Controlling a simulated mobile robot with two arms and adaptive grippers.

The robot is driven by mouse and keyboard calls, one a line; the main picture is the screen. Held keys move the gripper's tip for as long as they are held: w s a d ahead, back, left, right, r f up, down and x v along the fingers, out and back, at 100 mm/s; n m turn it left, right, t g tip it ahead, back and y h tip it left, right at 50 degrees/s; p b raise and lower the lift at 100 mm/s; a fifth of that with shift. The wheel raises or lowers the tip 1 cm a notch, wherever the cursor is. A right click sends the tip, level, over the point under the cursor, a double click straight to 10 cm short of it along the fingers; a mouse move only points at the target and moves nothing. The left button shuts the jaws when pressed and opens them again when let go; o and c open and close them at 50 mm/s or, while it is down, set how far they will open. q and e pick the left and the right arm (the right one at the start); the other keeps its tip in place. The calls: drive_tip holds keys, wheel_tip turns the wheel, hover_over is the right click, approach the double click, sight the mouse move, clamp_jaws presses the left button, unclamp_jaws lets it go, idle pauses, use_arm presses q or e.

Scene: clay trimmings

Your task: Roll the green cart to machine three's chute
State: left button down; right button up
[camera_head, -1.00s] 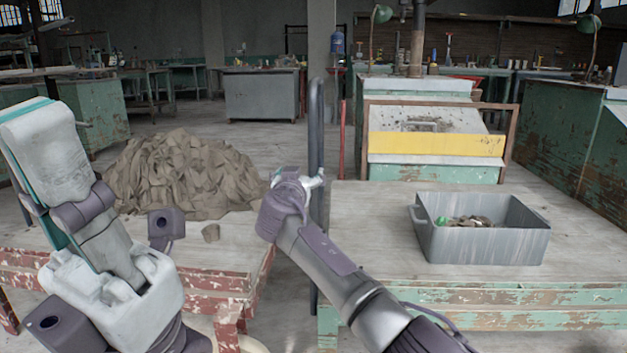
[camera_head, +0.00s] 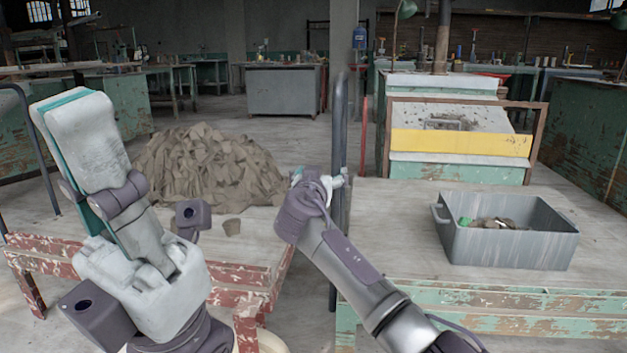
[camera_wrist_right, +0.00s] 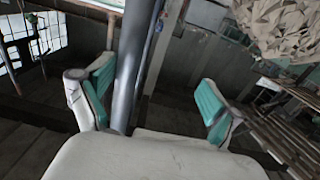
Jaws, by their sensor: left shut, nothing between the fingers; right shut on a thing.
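The green cart (camera_head: 480,300) has a pale plank top and chipped green sides and stands at the right in the head view. A grey upright bar (camera_head: 340,120) rises at its left edge, apparently its handle. My right gripper (camera_head: 328,183) is shut on this bar. In the right wrist view, the bar (camera_wrist_right: 133,60) passes between the teal-padded fingers, close to the left one. My left gripper (camera_head: 75,105) is shut and empty in the left foreground, above a red cart. A green unit with a yellow band (camera_head: 460,142) stands behind the green cart; no machine number is readable.
A grey bin (camera_head: 510,252) with scraps sits on the green cart. The red cart (camera_head: 235,275) stands close on the left. A heap of brown trimmings (camera_head: 210,170) lies at or behind it. A green bench (camera_head: 590,140) bounds the right. Open floor lies behind the heap.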

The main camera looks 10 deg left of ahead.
drive_tip(key=s+a, duration=0.2)
drive_tip(key=s, duration=0.6)
drive_tip(key=shift+r+y, duration=0.2)
drive_tip(key=shift+y, duration=0.1)
drive_tip(key=shift+s, duration=0.1)
